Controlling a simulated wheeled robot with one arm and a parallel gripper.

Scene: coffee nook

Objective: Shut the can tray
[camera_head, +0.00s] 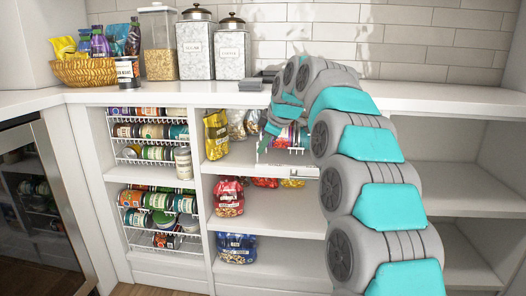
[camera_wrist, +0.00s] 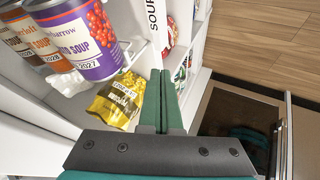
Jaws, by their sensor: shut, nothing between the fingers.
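The can tray (camera_head: 288,168) is a white tray in the upper middle shelf bay and looks pulled forward. Its white front with a SOUP label (camera_wrist: 155,22) shows at the top of the wrist view. Several soup cans stand in it, among them a purple and red one (camera_wrist: 92,38). My gripper (camera_wrist: 162,75) has its green fingers together with nothing between them. The fingertips are close to the labelled front; I cannot tell whether they touch it.
A yellow bag (camera_head: 216,134) stands left of the tray; a gold bag (camera_wrist: 118,98) shows below the cans. Wire can racks (camera_head: 150,135) fill the left bay. Red bags (camera_head: 229,197) sit one shelf lower. The counter (camera_head: 220,95) overhangs the shelves. The right-hand shelves look empty.

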